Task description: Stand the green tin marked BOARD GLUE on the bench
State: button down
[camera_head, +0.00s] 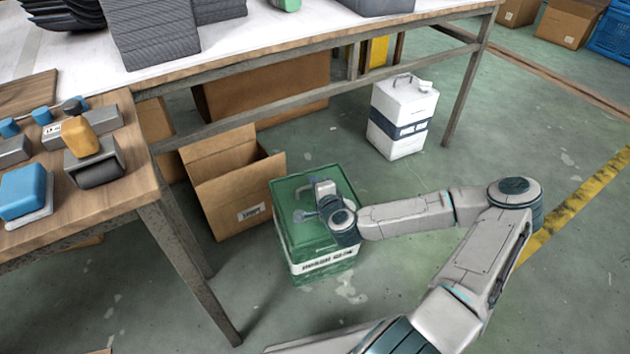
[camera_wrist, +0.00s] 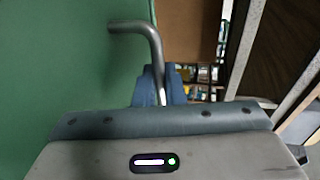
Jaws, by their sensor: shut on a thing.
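The green tin (camera_head: 286,232) is a large square can with a white band lettered BOARD GLUE. It is upright beside the bench, low down at floor level; I cannot tell whether its base touches the floor. My gripper (camera_head: 322,200) is over its top, shut on its metal handle. In the wrist view the green tin (camera_wrist: 60,80) fills the left side, and the bent handle bar (camera_wrist: 135,27) runs down between the fingers of my gripper (camera_wrist: 160,88). The bench (camera_head: 240,40) has a white top with a wooden edge.
An open cardboard box (camera_head: 230,185) stands just left of the tin. A white can (camera_head: 400,115) is under the bench. Grey stacked trays (camera_head: 150,35) and other items occupy the bench top.

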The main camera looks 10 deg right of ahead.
aim_at(316, 217)
jog(key=shift+s+a+r+n+g+y+p, duration=0.15)
jog(key=shift+s+a+n+y+p, duration=0.15)
jog(key=shift+n+y, duration=0.15)
jog(key=shift+s+a+f+n+g+y+p, duration=0.15)
jog(key=shift+n+y+p, duration=0.2)
jog(key=shift+y, duration=0.2)
jog(key=shift+s+a+n+g+y+p, duration=0.35)
jog(key=shift+s+n+y+p, duration=0.25)
jog(key=shift+n+y, duration=0.25)
jog(key=shift+s+a+r+n+g+y+p, duration=0.1)
jog(key=shift+s+r+n+g+y+p, duration=0.2)
jog(key=shift+s+n+g+y+p, duration=0.55)
jog(key=shift+s+a+r+n+g+y+p, duration=0.2)
jog(key=shift+s+r+n+g+y+p, duration=0.1)
jog(key=shift+s+n+g+y, duration=0.25)
jog(key=shift+s+a+r+n+g+y+p, duration=0.15)
jog(key=shift+s+r+n+g+y+p, duration=0.15)
jog(key=shift+s+n+y, duration=0.3)
notch_tip(316, 217, down, 7)
jog(key=b, duration=0.6)
jog(key=shift+s+f, duration=0.1)
jog(key=shift+f, duration=0.2)
